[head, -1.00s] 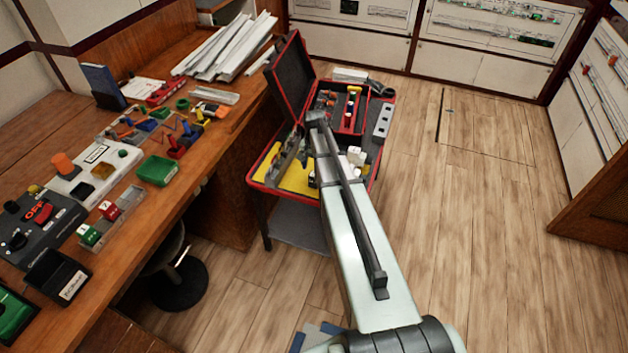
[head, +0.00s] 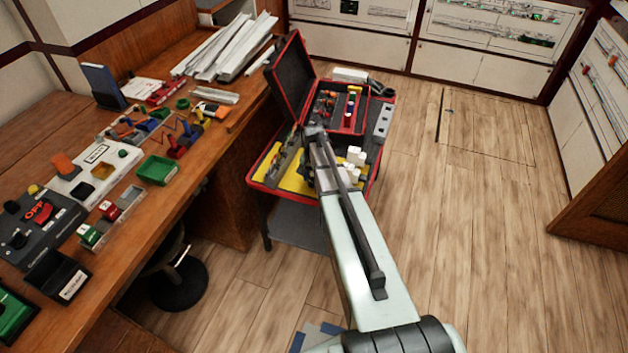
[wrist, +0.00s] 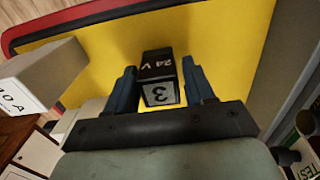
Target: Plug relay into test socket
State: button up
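A black relay (wrist: 159,78) marked "24 V" and "3" shows in the wrist view over a yellow surface (wrist: 225,45). My gripper (wrist: 160,85) has a blue finger on each side of it, with narrow gaps; the fingers look open around the relay. In the head view my arm's end is over the red-edged case (head: 258,181) on a stand, and hides the relay and fingers. On the bench, a white panel (head: 116,170) carries a yellow square recess, an orange part and a label too small to read. I cannot tell which part is the test socket.
A grey-white block marked "10 A" (wrist: 35,80) stands left of the fingers in the wrist view. White blocks (head: 355,155) stand at the right of the case. The case's raised lid (head: 290,80) is at its back left. Bins and panels crowd the bench (head: 190,190).

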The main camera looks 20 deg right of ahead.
jog(key=c, duration=0.8)
jog(key=shift+r, duration=5.05)
jog(key=shift+c, duration=0.2)
